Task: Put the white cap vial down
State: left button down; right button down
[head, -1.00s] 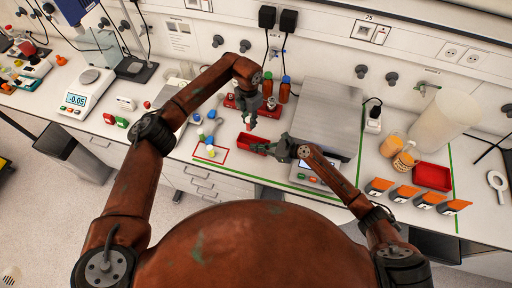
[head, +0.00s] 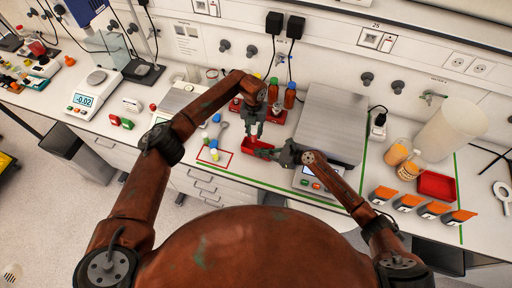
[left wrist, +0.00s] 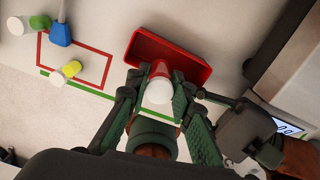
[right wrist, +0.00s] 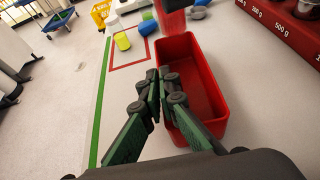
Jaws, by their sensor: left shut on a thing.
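My left gripper (head: 255,130) is shut on the white cap vial and holds it over the red tray. In the left wrist view the round white cap (left wrist: 158,91) shows between the fingers, with the red body partly hidden beneath it. The small red tray (head: 262,163) stands on the bench beside the red outlined square (head: 229,170). My right gripper (head: 283,153) is at the tray's edge. In the right wrist view its fingers (right wrist: 163,85) are close together at the tray's side wall (right wrist: 212,60); whether they pinch it is unclear.
Vials with yellow, green and blue parts (right wrist: 122,40) lie or stand by the outlined square. A red weight block (right wrist: 285,25) stands behind the tray. A grey box (head: 330,125) and a small scale (head: 312,187) are to the right. Orange-topped containers (head: 407,203) stand farther right.

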aim_at(254, 131)
pick_arm(q)
notch_tip(254, 131, down, 9)
jog(key=shift+r, duration=0.2)
jog(key=shift+f, duration=0.1)
jog(key=c, duration=1.7)
grip_release()
notch_tip(254, 131, up, 12)
jog(key=shift+r, duration=0.1)
pick_arm(e)
jog(key=c, duration=2.7)
grip_release()
jog(key=o, duration=0.6)
